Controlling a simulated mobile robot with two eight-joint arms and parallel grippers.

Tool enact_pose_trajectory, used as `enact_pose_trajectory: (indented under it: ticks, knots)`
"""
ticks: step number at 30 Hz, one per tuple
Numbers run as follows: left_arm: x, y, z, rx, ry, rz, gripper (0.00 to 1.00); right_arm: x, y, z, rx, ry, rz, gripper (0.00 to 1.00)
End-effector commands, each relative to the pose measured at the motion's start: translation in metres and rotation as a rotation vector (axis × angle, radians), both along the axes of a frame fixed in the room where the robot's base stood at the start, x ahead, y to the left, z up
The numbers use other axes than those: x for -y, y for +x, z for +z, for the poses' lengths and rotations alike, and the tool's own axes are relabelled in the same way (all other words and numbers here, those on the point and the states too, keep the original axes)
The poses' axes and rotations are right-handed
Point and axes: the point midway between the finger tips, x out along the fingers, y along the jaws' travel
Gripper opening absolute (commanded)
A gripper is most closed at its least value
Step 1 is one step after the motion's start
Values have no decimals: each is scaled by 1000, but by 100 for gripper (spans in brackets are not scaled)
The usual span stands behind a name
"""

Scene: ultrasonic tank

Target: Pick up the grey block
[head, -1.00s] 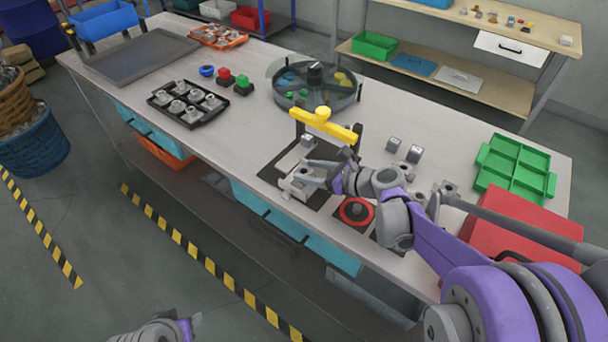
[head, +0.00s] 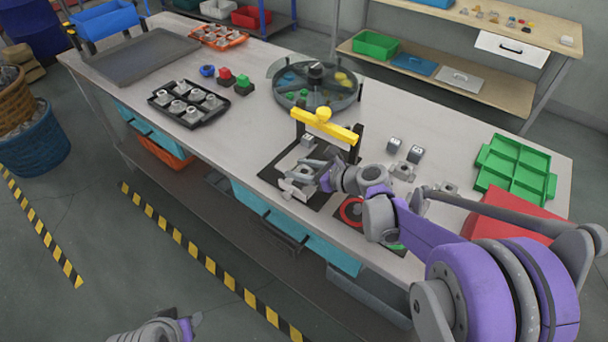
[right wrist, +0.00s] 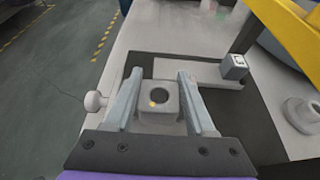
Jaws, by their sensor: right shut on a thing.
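My right gripper (head: 294,183) is over the dark mat (head: 270,174) in front of the yellow-topped frame (head: 325,125). In the right wrist view, the right gripper (right wrist: 160,102) is shut on a light grey block (right wrist: 172,91) with a dark round hole and a small yellow spot. A grey knob (right wrist: 95,101) sticks out beside the left finger. I cannot tell whether the held block is clear of the surface. A smaller grey block (head: 308,140) stands behind, also in the wrist view (right wrist: 234,66). My left gripper (head: 190,322) shows only partly at the bottom edge.
Two more grey blocks (head: 415,154) (head: 394,144) stand right of the frame, near a green divided tray (head: 515,168) and a red box (head: 510,218). A red ring (head: 351,212) lies close to my right wrist. A round tank (head: 317,88) stands behind.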

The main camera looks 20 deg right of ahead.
Motion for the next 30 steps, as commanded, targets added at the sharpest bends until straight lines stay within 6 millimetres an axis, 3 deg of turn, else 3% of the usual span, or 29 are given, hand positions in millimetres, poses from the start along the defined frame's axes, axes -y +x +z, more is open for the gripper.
enact_pose_trajectory:
  ticks: [8, 15, 21, 30]
  knots:
    - [0, 0, 2, 1, 0, 0, 50, 0, 0, 13, 1, 1, 0, 0]
    - [0, 2, 8, 4, 0, 0, 50, 0, 0, 62, 1, 1, 0, 0]
    - [0, 3, 11, 5, 0, 0, 50, 0, 0, 92, 0, 0, 0, 0]
    - [0, 3, 11, 5, 0, 0, 50, 0, 0, 101, 0, 0, 0, 0]
